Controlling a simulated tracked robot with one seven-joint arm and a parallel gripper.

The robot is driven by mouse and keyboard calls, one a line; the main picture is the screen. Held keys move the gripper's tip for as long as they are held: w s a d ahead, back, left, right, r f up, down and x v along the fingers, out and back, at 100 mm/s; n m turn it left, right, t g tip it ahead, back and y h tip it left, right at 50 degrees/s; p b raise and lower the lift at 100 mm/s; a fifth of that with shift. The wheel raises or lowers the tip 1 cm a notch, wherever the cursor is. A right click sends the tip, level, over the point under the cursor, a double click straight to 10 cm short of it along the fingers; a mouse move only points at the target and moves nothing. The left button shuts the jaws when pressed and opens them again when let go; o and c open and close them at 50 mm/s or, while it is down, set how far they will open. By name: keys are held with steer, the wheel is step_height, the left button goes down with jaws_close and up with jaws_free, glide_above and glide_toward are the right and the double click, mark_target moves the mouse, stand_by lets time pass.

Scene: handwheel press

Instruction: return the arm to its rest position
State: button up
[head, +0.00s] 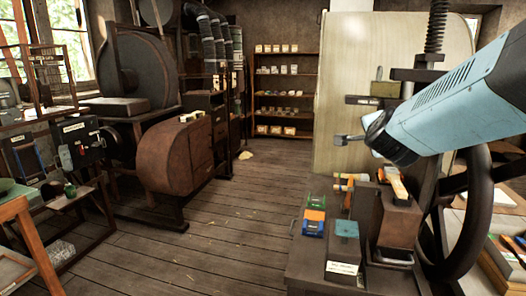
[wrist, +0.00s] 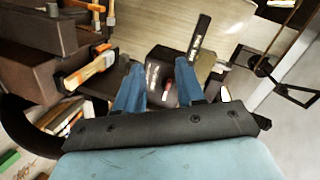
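My arm's pale blue link reaches in from the right in the head view, in front of the press; I cannot clearly make out my gripper's fingers there. In the wrist view my gripper (wrist: 158,66) has two blue fingers standing well apart, with nothing held between them. A dark box (wrist: 160,82) with a pale label shows beyond the fingers. The press has a dark upright screw (head: 437,28) and a large dark handwheel (head: 480,206). My arm link hides part of the press.
A dark bench (head: 307,262) at front right carries colored blocks (head: 314,220), a teal-topped block (head: 346,230) and an orange-handled tool (head: 396,184). Shelves (head: 285,95) stand at the back and a brown rounded machine (head: 168,155) at left. The wooden floor (head: 225,225) between is mostly clear.

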steer(key=s+a+f+n+g+y, duration=0.35)
steer(key=s+a+n, duration=0.25)
steer(key=s+n, duration=0.25)
steer(key=s+d+f+n+g, duration=0.1)
steer(key=s+f+n+g, duration=0.2)
steer(key=s, duration=1)
steer(key=n+g, duration=0.3)
steer(key=n, duration=0.1)
steer(key=shift+s+d+f+n, duration=0.15)
steer(key=shift+d+f+n, duration=0.05)
steer(key=shift+n, duration=0.15)
steer(key=shift+d, duration=0.15)
